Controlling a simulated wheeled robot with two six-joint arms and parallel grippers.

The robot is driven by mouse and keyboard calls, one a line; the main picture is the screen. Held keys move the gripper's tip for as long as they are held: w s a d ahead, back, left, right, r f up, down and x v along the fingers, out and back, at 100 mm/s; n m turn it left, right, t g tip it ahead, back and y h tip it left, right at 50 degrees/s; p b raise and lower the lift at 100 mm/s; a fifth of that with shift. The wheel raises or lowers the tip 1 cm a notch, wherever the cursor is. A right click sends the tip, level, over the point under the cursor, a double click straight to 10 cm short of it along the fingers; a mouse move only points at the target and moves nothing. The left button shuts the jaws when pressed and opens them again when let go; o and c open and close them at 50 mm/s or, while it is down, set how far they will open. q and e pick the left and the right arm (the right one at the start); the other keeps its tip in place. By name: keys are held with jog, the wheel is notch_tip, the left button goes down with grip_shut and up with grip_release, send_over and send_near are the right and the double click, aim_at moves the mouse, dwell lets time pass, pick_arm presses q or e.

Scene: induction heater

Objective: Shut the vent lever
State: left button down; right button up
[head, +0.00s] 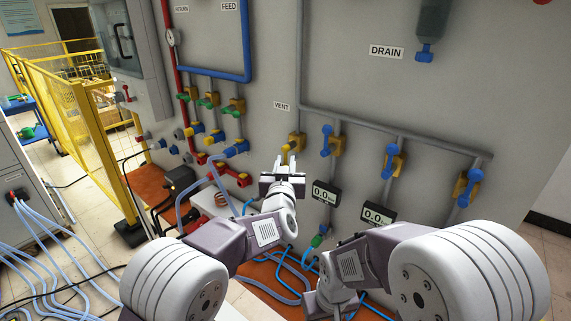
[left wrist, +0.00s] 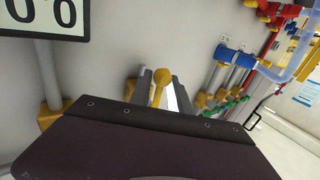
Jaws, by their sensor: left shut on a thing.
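The vent lever (head: 285,156) is yellow and sits under the VENT label (head: 281,106) on the grey panel. It hangs from a yellow valve body (head: 297,141) at the foot of a grey pipe. My left gripper (head: 284,164) is at the lever, shut on it. In the left wrist view the lever's rounded yellow end (left wrist: 160,74) shows between the two grey fingers (left wrist: 161,92). The fingers partly cover the lever in the head view.
Blue-handled valves (head: 327,141) stand to the right of the vent lever, under the DRAIN label (head: 386,51). Two digital displays (head: 326,193) reading 0.0 are just below. Green, yellow, blue and red valves (head: 236,148) are to the left. Hoses (head: 286,279) run below.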

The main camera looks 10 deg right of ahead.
dwell(0.8)
pick_arm(q)
jog(key=shift+s+d+r+n+g+p, duration=0.2)
jog(key=shift+r+n+g+p, duration=0.15)
jog(key=shift+p, duration=0.65)
jog(key=shift+s+d+r+n+g+h+p, duration=0.4)
jog(key=shift+s+r+n+g+h+p, duration=0.2)
jog(key=shift+n+g+p, duration=1.25)
jog(key=shift+s+d+r+n+g+h+p, duration=0.45)
jog(key=shift+r+n+g+p, duration=0.2)
jog(key=shift+n+g+p, duration=1.2)
jog(key=shift+s+d+r+n+g+h+p, duration=0.35)
jog(key=shift+s+r+n+g+h+p, duration=0.25)
jog(key=shift+n+g+p, duration=1.25)
jog(key=shift+r+m+t+p, duration=0.1)
jog(key=shift+m+t+p, duration=0.3)
jog(key=shift+t, duration=0.3)
jog(key=c, duration=1.2)
grip_release()
jog(key=shift+c, duration=0.2)
